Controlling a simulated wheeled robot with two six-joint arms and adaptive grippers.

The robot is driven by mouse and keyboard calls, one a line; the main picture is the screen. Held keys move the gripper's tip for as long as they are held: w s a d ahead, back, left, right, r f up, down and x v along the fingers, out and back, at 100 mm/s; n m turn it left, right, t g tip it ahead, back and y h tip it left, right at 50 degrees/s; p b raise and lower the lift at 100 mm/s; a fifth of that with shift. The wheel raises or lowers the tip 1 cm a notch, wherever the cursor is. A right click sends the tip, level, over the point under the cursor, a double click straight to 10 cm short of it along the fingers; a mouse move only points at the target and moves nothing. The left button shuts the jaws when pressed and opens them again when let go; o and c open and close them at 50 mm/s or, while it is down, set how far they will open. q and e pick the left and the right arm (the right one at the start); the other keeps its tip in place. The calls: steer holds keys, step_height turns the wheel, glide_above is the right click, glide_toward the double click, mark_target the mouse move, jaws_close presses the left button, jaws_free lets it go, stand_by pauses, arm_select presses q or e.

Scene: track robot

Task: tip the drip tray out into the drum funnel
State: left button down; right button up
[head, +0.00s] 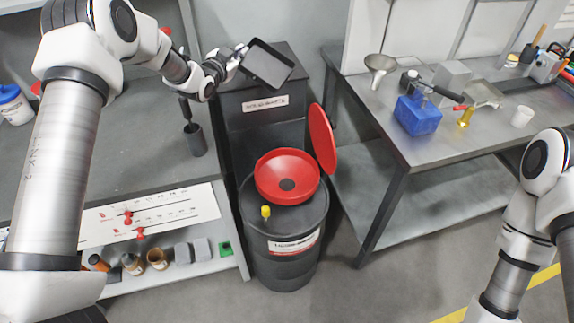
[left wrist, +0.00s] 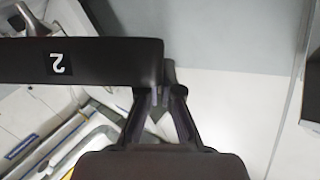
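The drip tray (head: 267,64) is a shallow dark rectangular pan, held tilted above the labelled dark cabinet behind the drum. In the left wrist view the fingers (left wrist: 160,105) close at the tray's dark wall (left wrist: 110,62), which bears an upside-down "2" label. The red drum funnel (head: 268,172) sits on top of the black drum (head: 290,245), its round red lid (head: 322,140) standing open at the right. The tray is behind and above the funnel, apart from it. My right gripper is outside the view; only its arm shows.
A yellow-topped bung (head: 265,211) sits on the drum's front rim. The right bench (head: 400,150) carries a blue box (head: 417,115), a metal funnel (head: 380,66) and a white cup (head: 522,116). The left bench holds a dark cup (head: 196,140). Open space lies above the funnel.

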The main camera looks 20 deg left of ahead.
arm_select(q)
steer(key=w+a+f+n+g+h+p, duration=0.1)
steer(key=w+a+f+n+g+p, duration=0.2)
steer(key=w+a+p, duration=0.1)
steer(key=shift+w+a+f+n+g+p, duration=0.15)
steer(key=shift+a+f+n+g+p, duration=0.2)
steer(key=shift+a+p, duration=0.6)
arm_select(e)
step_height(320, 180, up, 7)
arm_select(q)
steer(key=shift+d, duration=0.25)
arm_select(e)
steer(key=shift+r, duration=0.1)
